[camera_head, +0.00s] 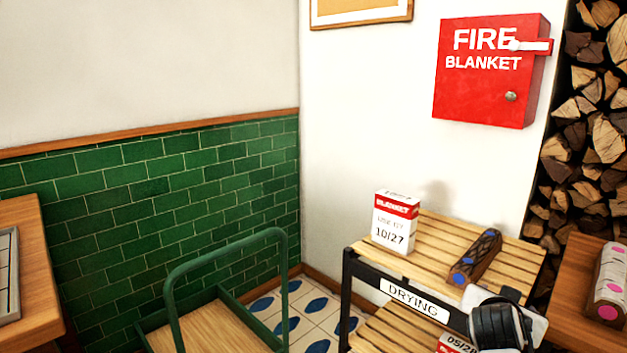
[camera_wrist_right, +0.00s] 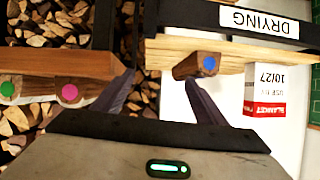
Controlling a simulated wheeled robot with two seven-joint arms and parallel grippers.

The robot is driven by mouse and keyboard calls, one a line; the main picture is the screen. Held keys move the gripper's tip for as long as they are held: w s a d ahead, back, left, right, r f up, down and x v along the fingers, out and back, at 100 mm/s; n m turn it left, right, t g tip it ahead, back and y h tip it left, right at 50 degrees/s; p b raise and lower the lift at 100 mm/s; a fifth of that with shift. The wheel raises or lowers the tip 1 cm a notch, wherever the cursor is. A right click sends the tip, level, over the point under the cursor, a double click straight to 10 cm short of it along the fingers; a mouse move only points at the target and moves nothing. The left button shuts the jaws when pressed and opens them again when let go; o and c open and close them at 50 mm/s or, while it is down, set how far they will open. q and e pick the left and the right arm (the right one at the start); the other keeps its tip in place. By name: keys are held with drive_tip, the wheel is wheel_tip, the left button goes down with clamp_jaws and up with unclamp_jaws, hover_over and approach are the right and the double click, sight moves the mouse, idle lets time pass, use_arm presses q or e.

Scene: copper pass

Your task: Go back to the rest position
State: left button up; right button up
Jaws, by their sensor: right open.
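My right gripper (camera_head: 505,320) is at the lower right of the head view, in front of the right end of the drying rack (camera_head: 455,235). In the right wrist view its two fingers (camera_wrist_right: 160,82) are spread apart with nothing between them. A dark log with blue end marks (camera_head: 474,257) lies on the rack's upper shelf, and its blue-marked end (camera_wrist_right: 200,65) shows just beyond the fingers, apart from them. My left gripper is in neither view.
A white and red blanket box (camera_head: 395,222) stands on the rack's upper shelf; another box (camera_head: 455,344) is partly hidden below. A wooden table (camera_head: 580,270) at right bears a log with pink marks (camera_head: 610,285). A green-framed cart (camera_head: 190,325) stands left of the rack. A red fire-blanket cabinet (camera_head: 487,95) hangs above.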

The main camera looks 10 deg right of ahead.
drive_tip(key=s+a+f+n+t+y+p, duration=0.1)
drive_tip(key=s+a+f+n+y+p, duration=0.4)
drive_tip(key=a+f+n, duration=0.5)
use_arm(q)
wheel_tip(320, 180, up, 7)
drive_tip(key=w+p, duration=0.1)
drive_tip(key=p, duration=0.3)
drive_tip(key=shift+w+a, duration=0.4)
use_arm(e)
drive_tip(key=s+a+f+n+y, duration=0.1)
drive_tip(key=s+a+f+y, duration=0.2)
drive_tip(key=s+a, duration=0.5)
drive_tip(key=s+a+f+n+g+y, duration=0.1)
drive_tip(key=s+a+f+y, duration=0.2)
drive_tip(key=s+a, duration=0.6)
wheel_tip(320, 180, down, 3)
drive_tip(key=s, duration=0.2)
drive_tip(key=shift+s+a+r+y, duration=0.2)
drive_tip(key=shift+s+a+y, duration=0.1)
drive_tip(key=shift+s, duration=0.05)
